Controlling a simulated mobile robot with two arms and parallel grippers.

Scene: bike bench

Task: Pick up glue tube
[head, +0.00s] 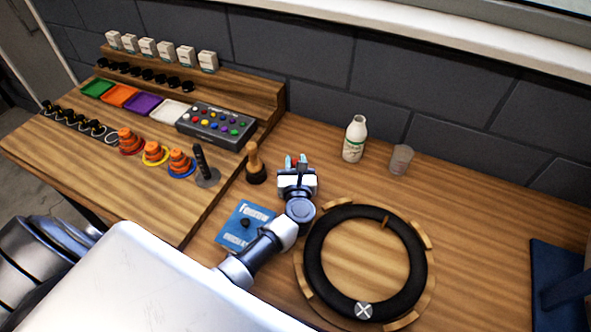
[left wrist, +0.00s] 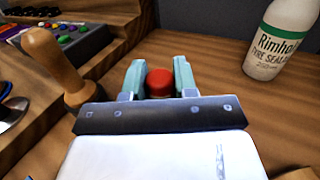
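A small item with a red cap, which looks like the glue tube (left wrist: 160,83), is between the two pale teal fingers of my left gripper (left wrist: 159,80) in the left wrist view. The cap fills almost all the space between the fingers. I cannot tell whether they press on it. Its lower part is hidden by the gripper body. In the head view my left gripper (head: 296,162) is low over the bench, and only a bit of red shows at its fingers. My right gripper is not in view.
A wooden-handled tool (head: 254,163) stands close left of the gripper. A white sealant bottle (head: 355,139) and a clear cup (head: 400,160) stand behind, to the right. A black tyre (head: 317,262) lies in front. A blue booklet (head: 236,232) is at front left.

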